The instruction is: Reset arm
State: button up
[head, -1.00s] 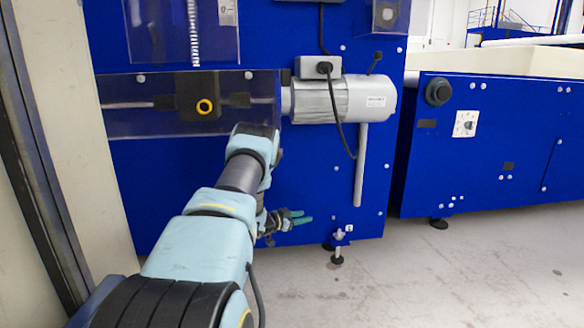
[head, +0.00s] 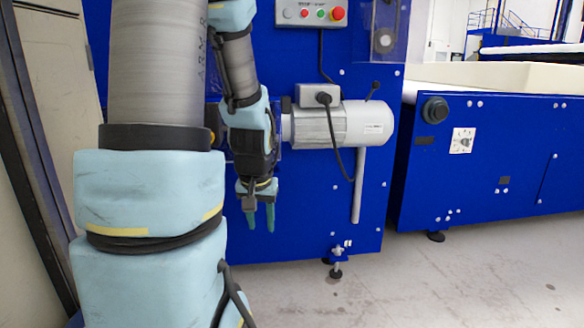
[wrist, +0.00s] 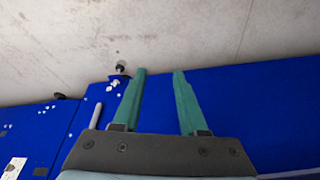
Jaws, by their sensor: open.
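My gripper (head: 260,217) hangs at the end of my raised, folded arm in the head view, with its green fingers pointing down. It is in front of the blue machine (head: 309,215), left of and below the grey motor. In the wrist view my gripper (wrist: 159,95) shows two green fingers spread apart with nothing between them. Beyond the fingertips are the blue machine side (wrist: 245,92) and the concrete floor (wrist: 180,35).
The grey motor (head: 350,124) with a cable juts from the machine. A panel with red and green buttons (head: 312,13) sits above it. A second blue unit (head: 480,165) stands at the right. Bare floor (head: 470,270) lies in front. A pale wall panel is at the left.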

jog(key=s+r+g, duration=0.2)
jog(key=s, duration=0.5)
notch_tip(320, 180, up, 38)
jog(key=s+p, duration=0.1)
jog(key=p, duration=3.7)
jog(key=shift+s+d+f+p, duration=0.15)
jog(key=shift+d+f+p, duration=0.05)
jog(key=shift+p, duration=0.15)
jog(key=shift+o, duration=0.4)
